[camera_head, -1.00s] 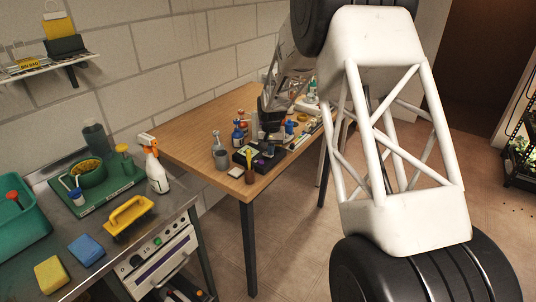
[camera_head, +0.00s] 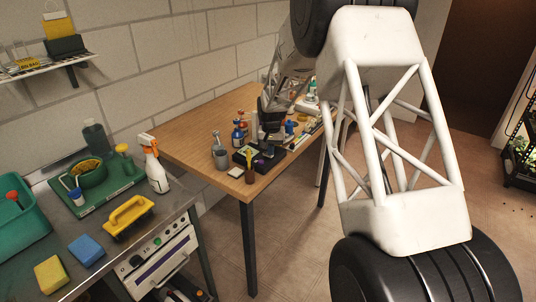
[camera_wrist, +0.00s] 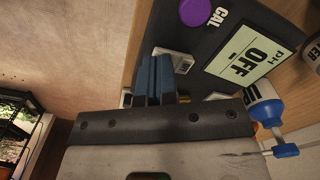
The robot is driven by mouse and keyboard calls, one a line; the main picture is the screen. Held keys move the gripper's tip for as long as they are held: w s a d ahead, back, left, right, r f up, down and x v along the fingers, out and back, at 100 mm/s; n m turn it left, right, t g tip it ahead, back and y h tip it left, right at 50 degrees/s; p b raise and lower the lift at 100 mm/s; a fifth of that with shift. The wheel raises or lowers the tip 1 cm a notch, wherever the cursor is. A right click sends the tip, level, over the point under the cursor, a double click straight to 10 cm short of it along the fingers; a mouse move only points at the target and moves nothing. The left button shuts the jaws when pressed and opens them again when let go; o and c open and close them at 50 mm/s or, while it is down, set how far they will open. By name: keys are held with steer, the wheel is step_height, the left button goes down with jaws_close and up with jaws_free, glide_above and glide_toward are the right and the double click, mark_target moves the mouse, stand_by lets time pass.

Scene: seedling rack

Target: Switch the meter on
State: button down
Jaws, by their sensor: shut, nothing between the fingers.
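The meter is a black box on the wooden table in the head view (camera_head: 273,163). In the wrist view the meter (camera_wrist: 226,25) shows a purple button (camera_wrist: 195,11) marked CAL and a pale green display (camera_wrist: 249,57) reading "pH OFF". A whitish labelled part (camera_wrist: 180,61) lies on the meter right beside my fingertips. My gripper (camera_wrist: 156,62) is shut and empty, with its blue-grey fingertips over the meter's edge. I cannot tell whether they touch it. The fingers and the gripper body hide part of the meter. In the head view my gripper (camera_head: 268,136) is small and dark above the meter.
A white bottle with a blue cap (camera_wrist: 264,106) stands close beside my gripper. A steel bench with a spray bottle (camera_head: 155,170) stands at the left.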

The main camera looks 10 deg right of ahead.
stand_by(0.4)
steer(key=shift+r, duration=3.4)
steer(key=shift+s+r, duration=0.1)
steer(key=shift+r, duration=0.1)
steer(key=s+r+n+t, duration=0.1)
steer(key=s+r, duration=0.7)
steer(key=s, duration=0.4)
steer(key=s+r, duration=0.8)
steer(key=s, duration=0.5)
steer(key=s+d+f+n+t, duration=0.1)
steer(key=s, duration=2.9)
steer(key=shift+s+d+n+t, duration=0.2)
steer(key=shift+n+t, duration=0.1)
steer(key=shift+n, duration=0.1)
